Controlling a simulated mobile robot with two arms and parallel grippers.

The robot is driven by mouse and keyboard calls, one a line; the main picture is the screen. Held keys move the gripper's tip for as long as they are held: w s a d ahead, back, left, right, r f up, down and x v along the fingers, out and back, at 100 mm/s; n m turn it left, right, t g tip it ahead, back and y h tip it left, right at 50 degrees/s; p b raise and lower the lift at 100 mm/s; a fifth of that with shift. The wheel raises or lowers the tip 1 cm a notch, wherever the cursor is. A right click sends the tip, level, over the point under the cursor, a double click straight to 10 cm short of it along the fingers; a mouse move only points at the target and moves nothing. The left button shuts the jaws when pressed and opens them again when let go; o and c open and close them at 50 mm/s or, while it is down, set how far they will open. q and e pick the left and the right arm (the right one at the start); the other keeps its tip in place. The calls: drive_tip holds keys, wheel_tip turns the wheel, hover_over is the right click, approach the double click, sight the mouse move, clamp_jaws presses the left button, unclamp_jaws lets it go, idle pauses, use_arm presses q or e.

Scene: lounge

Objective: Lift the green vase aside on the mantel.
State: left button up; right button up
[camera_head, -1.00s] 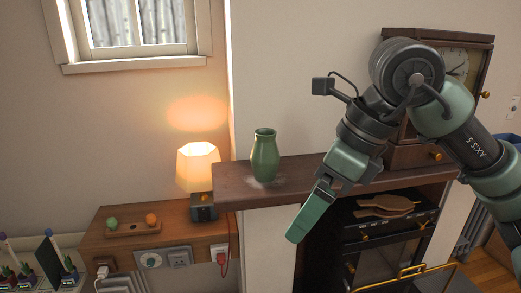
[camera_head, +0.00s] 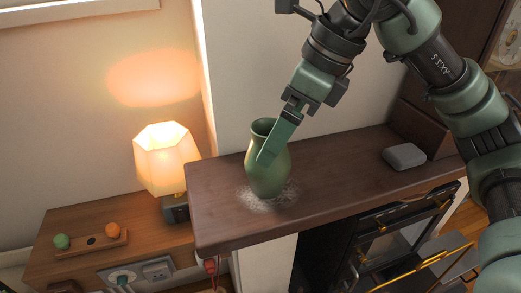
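The green vase (camera_head: 269,178) stands upright on the dark wooden mantel (camera_head: 340,185), near its left end. A pale dusty patch (camera_head: 285,195) surrounds its base. My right gripper (camera_head: 270,155) comes down from the upper right to the vase. One green finger overlaps the vase's neck and upper body in the picture. The other finger is not clearly seen, so I cannot tell whether the gripper is open or closed, or touches the vase. My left gripper is out of view.
A grey rounded block (camera_head: 404,156) lies on the mantel's right part, near a dark wooden case (camera_head: 425,120). The mantel between vase and block is clear.

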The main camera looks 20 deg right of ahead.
drive_tip(key=x, duration=0.2)
drive_tip(key=p+x, duration=0.1)
drive_tip(key=x, duration=0.1)
drive_tip(key=s+p+x, duration=0.1)
drive_tip(key=x, duration=0.1)
drive_tip(key=shift+w+f, duration=0.1)
drive_tip(key=shift+f, duration=0.1)
drive_tip(key=shift+w+a+f, duration=0.1)
drive_tip(key=shift+w+f, duration=0.15)
drive_tip(key=shift+f, duration=0.25)
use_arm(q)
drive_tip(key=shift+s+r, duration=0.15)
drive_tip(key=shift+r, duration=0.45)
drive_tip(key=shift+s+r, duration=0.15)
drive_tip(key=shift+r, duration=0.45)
use_arm(e)
drive_tip(key=shift+s, duration=0.1)
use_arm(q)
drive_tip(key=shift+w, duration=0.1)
use_arm(e)
drive_tip(key=shift+r, duration=0.1)
drive_tip(key=c, duration=2)
